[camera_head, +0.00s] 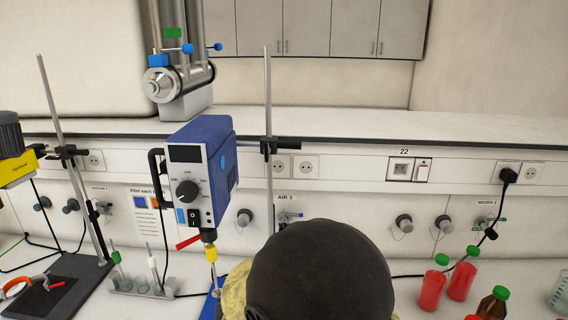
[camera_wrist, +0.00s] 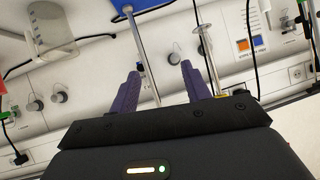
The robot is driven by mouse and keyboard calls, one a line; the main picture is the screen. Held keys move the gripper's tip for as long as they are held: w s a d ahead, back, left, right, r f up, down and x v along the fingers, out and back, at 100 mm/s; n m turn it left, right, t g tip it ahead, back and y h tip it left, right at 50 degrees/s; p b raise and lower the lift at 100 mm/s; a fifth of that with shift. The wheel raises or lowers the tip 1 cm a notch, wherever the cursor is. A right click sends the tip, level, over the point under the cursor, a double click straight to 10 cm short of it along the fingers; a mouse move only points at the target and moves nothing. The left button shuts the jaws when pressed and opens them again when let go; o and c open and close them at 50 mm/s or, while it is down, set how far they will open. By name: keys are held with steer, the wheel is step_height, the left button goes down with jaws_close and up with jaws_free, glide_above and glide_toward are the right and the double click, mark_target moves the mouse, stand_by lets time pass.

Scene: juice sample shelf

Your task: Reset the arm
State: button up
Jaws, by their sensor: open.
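My gripper (camera_wrist: 161,85) shows in the wrist view with its two dark purple fingers spread wide apart. Nothing is between the fingertips; a metal stand rod passes behind them in the background. In the head view a large dark rounded part of my arm fills the bottom middle and hides the bench behind it. My gripper's fingers do not show in the head view.
A blue overhead stirrer (camera_head: 203,170) on a stand is left of my arm. Red bottles (camera_head: 432,289) with green caps and a brown bottle (camera_head: 493,303) stand at the right. A beaker (camera_head: 560,292) is at the right edge. A tube rack (camera_head: 142,288) stands at the left.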

steer(key=s+d+f+g, duration=0.1)
steer(key=s+d+g, duration=0.2)
steer(key=d, duration=0.5)
steer(key=s+d+g+h, duration=0.1)
steer(key=s+d+g, duration=0.2)
steer(key=s+d, duration=0.2)
steer(key=s+d+f+g, duration=0.1)
steer(key=s+d+g, duration=0.2)
steer(key=d, duration=0.8)
steer(key=shift+s+f, duration=0.3)
steer(key=shift+s, duration=0.45)
steer(key=shift+d, duration=0.1)
steer(key=shift+c, duration=1.2)
